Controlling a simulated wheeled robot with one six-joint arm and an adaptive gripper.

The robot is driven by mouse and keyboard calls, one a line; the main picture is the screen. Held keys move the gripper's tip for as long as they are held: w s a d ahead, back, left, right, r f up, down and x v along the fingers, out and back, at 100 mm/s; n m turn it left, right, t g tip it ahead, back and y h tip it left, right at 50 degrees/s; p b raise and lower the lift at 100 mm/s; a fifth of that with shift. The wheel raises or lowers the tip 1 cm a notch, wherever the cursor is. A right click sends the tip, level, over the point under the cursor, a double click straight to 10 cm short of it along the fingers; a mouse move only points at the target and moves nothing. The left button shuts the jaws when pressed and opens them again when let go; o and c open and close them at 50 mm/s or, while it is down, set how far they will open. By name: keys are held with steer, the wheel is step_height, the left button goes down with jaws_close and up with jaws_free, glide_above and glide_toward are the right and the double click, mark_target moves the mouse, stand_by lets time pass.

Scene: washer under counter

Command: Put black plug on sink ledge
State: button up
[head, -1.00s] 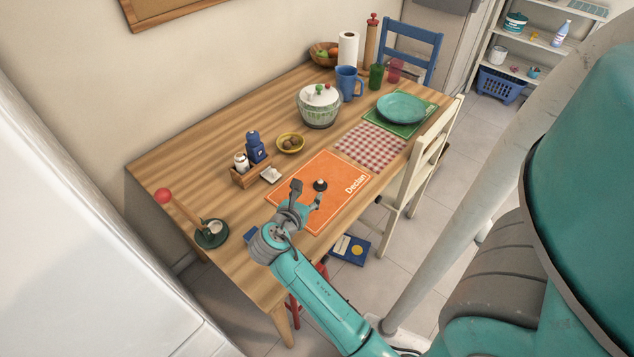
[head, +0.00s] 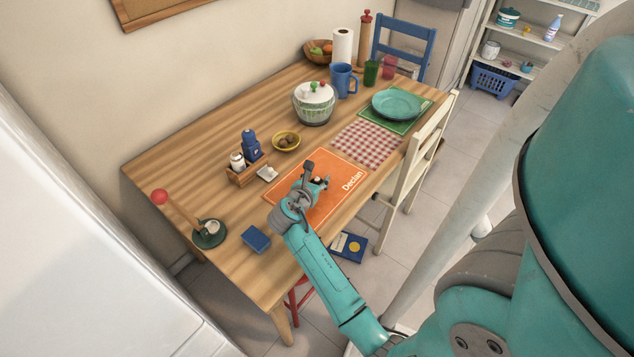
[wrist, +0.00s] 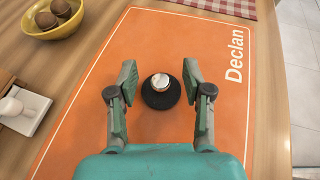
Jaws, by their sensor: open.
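The black plug (wrist: 160,92), a round dark disc with a pale metallic top, lies on the orange placemat (wrist: 90,140) marked "Declan". In the wrist view it sits between the fingertips of my gripper (wrist: 158,82), which is open with a finger on each side and a gap to both. In the head view my gripper (head: 317,173) is over the orange placemat (head: 335,206) and partly hides the plug (head: 318,180). The sink ledge is not in view.
A yellow bowl (head: 286,140), a wooden caddy (head: 246,175) with a blue shaker, and a small white dish (head: 267,173) stand left of the placemat. A blue box (head: 256,239) lies near the table's front edge. A cream chair (head: 415,165) stands at the right.

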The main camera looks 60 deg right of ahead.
steer(key=shift+d+f, duration=0.1)
steer(key=shift+d, duration=0.15)
jaws_close()
